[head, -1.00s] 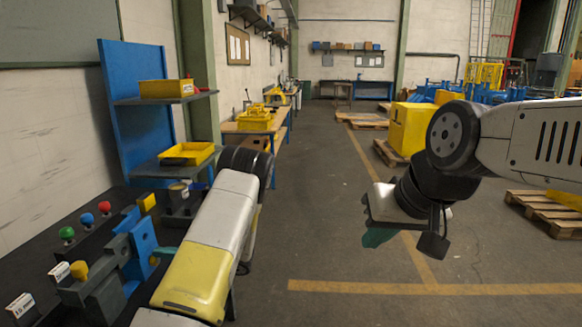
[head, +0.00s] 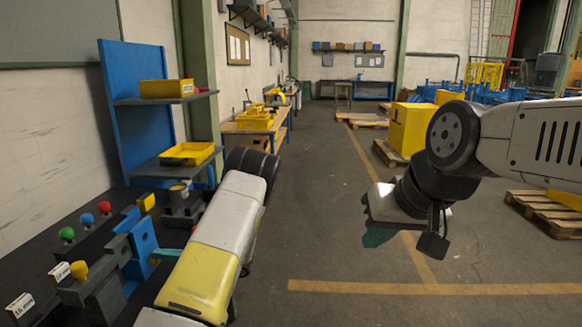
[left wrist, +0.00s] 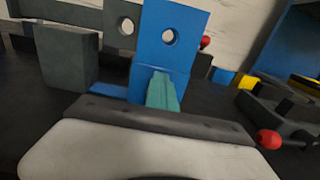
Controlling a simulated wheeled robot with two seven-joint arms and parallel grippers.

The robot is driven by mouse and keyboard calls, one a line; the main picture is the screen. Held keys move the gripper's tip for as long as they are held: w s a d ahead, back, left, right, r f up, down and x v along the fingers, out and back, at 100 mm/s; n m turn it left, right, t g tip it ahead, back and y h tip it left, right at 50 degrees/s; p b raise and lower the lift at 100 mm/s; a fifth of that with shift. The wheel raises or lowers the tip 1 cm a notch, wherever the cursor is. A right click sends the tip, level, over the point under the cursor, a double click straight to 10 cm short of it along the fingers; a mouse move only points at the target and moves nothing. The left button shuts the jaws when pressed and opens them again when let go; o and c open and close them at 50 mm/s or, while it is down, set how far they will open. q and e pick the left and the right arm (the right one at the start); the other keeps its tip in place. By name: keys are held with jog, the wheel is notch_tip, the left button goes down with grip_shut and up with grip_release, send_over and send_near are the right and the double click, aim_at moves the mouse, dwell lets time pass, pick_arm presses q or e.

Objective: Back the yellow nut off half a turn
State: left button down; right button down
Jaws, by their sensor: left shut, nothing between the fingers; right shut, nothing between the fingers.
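A small yellow piece (head: 153,261) shows at the lower right of the upright blue block (head: 143,237), beside my left gripper's tips; I cannot tell whether it is the nut. A yellow knob (head: 79,270) stands on a grey block, and a yellow block (head: 147,202) sits behind. My left gripper (head: 166,253) has its teal fingers shut and empty near the blue block. In the left wrist view the fingers (left wrist: 162,92) overlap the lower front of the blue block (left wrist: 168,45); contact is unclear. My right gripper (head: 378,237) is shut and empty over the floor.
Green (head: 67,234), blue (head: 87,219) and red (head: 104,207) knobs stand along the wall side of the dark bench. A yellow tray (head: 187,153) is on a shelf behind. Grey blocks flank the blue block.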

pick_arm(q)
jog(key=shift+d+r, duration=0.1)
jog(key=shift+r, duration=0.1)
jog(key=shift+s+d+r, duration=0.1)
jog(key=shift+s+d, duration=0.05)
jog(key=shift+d, duration=1.3)
jog(key=shift+s+d, duration=0.1)
jog(key=shift+d, duration=1.35)
jog(key=shift+r, duration=0.1)
jog(key=s+d+r+n+g+h, duration=0.35)
jog(key=s+r+n+h, duration=0.55)
jog(key=s, duration=0.3)
jog(key=s+d+r+n+t+h, duration=0.8)
jog(key=s+d+r+h, duration=0.3)
jog(key=s+d+r, duration=0.2)
notch_tip(320, 180, up, 2)
jog(key=shift+d+r+n, duration=0.15)
jog(key=shift+d+n, duration=0.45)
jog(key=shift+d, duration=0.4)
